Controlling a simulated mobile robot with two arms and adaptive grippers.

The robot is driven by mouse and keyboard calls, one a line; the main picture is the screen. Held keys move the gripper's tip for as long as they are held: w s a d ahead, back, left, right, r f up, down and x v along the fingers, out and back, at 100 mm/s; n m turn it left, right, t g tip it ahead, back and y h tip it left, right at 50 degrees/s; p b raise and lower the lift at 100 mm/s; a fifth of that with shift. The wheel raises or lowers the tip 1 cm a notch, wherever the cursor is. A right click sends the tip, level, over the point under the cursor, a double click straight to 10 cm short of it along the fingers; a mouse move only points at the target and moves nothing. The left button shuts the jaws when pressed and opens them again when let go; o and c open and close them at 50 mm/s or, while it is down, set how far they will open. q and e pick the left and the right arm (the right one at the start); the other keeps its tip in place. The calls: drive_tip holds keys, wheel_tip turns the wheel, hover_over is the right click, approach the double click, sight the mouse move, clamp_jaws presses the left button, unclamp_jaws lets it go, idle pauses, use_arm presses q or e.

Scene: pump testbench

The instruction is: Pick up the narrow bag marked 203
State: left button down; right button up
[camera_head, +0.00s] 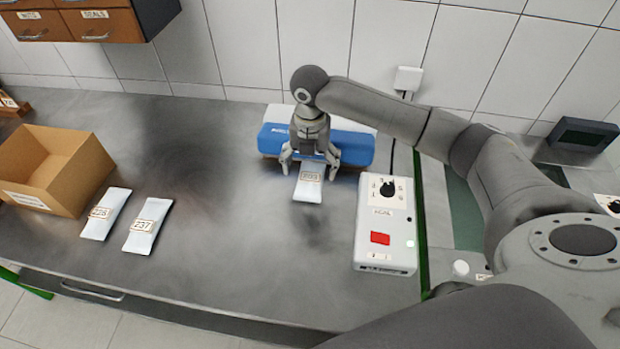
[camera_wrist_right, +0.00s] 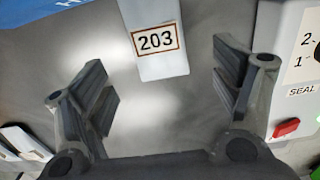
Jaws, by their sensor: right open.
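The narrow white bag marked 203 (camera_head: 309,187) lies on the steel bench, just in front of the blue and white box. In the right wrist view the bag (camera_wrist_right: 163,62) shows its label clearly, beyond and between the two fingers. My right gripper (camera_head: 310,168) is open above the far end of the bag. In the right wrist view its fingers (camera_wrist_right: 165,95) stand wide apart on either side, with nothing between them touching. The far end of the bag is partly hidden by the gripper in the head view. My left gripper is not in view.
A blue and white box (camera_head: 352,147) stands behind the gripper. A sealing device (camera_head: 386,222) with a red button is to the right. Two more bags, 226 (camera_head: 105,214) and 237 (camera_head: 148,225), lie left beside an open cardboard box (camera_head: 78,188). The bench between is clear.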

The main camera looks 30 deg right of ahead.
sight(310, 179)
drive_tip(key=shift+w+d+f, duration=0.1)
drive_tip(key=shift+w+f, duration=0.15)
drive_tip(key=shift+f, duration=0.45)
drive_tip(key=f+p, duration=0.1)
drive_tip(key=f, duration=0.3)
drive_tip(key=shift+w+d+f+p, duration=0.1)
drive_tip(key=shift+w+p, duration=0.1)
drive_tip(key=shift+p, duration=0.15)
drive_tip(key=shift+f, duration=0.2)
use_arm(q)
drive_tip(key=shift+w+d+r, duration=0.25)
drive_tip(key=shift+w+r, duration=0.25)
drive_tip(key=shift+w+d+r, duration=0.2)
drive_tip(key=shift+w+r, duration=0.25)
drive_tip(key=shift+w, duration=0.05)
use_arm(e)
drive_tip(key=shift+f, duration=0.1)
drive_tip(key=c, duration=1.1)
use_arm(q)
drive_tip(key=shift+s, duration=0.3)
use_arm(e)
drive_tip(key=shift+c, duration=0.7)
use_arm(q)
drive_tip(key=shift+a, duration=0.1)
